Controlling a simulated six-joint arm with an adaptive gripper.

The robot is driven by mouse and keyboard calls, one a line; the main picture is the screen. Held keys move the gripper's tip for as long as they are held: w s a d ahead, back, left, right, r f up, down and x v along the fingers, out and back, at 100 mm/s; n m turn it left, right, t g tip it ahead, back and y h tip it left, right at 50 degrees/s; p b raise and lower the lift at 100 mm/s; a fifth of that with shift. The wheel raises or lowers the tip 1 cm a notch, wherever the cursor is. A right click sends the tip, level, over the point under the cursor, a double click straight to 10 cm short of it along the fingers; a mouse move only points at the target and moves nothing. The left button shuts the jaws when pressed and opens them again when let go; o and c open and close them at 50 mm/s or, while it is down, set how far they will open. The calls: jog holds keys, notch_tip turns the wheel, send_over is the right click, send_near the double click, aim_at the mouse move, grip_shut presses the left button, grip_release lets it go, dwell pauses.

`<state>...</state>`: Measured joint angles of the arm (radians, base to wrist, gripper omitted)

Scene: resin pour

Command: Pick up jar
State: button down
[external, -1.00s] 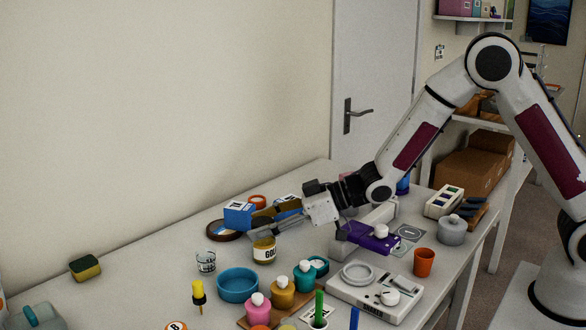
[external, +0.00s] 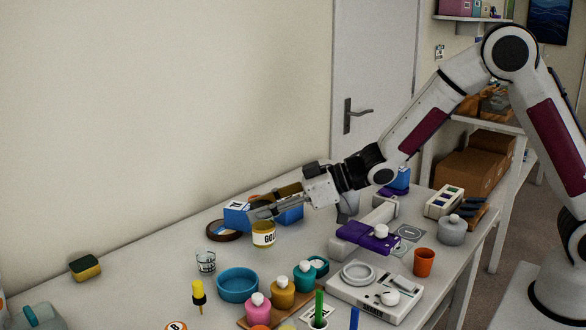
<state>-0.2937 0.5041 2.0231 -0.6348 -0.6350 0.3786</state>
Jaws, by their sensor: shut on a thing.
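The jar (external: 263,238) has a yellow body and a white label with dark lettering that reads "GOL". It is upright in the middle of the external view, near the back of the table. My gripper (external: 262,213) reaches in from the right, with its fingers at the top of the jar. The gripper is shut on the jar. The fingers hide the jar's top.
A blue box (external: 237,215) and a dark ring-shaped roll (external: 224,231) are just left of the jar. A clear glass (external: 205,262) and a teal bowl (external: 238,284) stand in front. Colored bottles (external: 282,292) and a white scale (external: 375,292) are nearer. The table's left part has free room.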

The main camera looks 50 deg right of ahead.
jog(key=shift+r, duration=2.95)
